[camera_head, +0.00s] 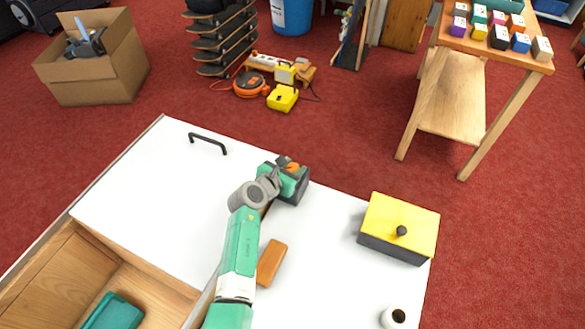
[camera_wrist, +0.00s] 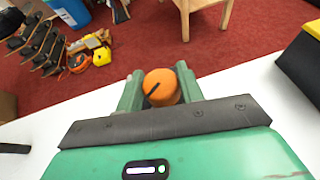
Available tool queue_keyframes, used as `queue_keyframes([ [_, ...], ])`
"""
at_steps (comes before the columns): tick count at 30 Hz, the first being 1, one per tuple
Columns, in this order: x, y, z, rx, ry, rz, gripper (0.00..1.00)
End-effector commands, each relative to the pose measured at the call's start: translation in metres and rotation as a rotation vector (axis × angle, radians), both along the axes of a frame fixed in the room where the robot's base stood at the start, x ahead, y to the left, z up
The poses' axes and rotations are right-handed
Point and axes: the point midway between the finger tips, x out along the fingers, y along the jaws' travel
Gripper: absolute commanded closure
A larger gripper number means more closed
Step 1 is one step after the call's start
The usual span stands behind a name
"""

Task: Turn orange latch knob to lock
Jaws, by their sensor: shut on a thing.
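The orange latch knob (camera_wrist: 161,87) sits between the two green fingers of my gripper (camera_wrist: 160,90) in the wrist view. A short dark line marks its round face, slanting from lower left to upper right. The fingers are shut on its sides. In the head view my gripper (camera_head: 288,178) is at the far edge of the white bench top, and a bit of the orange knob (camera_head: 291,165) shows there. The knob's base and mounting are hidden by my gripper.
On the white bench top (camera_head: 165,190) are a black handle (camera_head: 208,143), an orange-brown block (camera_head: 271,262) beside my arm, a yellow-lidded box (camera_head: 410,220) and a white cylinder (camera_head: 395,317). A wooden compartment (camera_head: 50,270) holding a teal object (camera_head: 112,312) is front left.

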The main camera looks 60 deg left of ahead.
Motion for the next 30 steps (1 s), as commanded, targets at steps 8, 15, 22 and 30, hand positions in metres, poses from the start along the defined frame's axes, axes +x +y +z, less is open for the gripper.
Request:
queue_keyframes([
  [8,-0.0002,0.0016,-0.001,0.001,-0.003,-0.232,0.86],
  [15,-0.0001,0.0014,-0.0022,0.0,-0.003,-0.417,0.86],
  [22,0.0002,0.0007,-0.0023,0.001,-0.001,-0.546,0.86],
  [30,0.0002,0.0,-0.0012,0.0,0.0,-0.62,0.86],
])
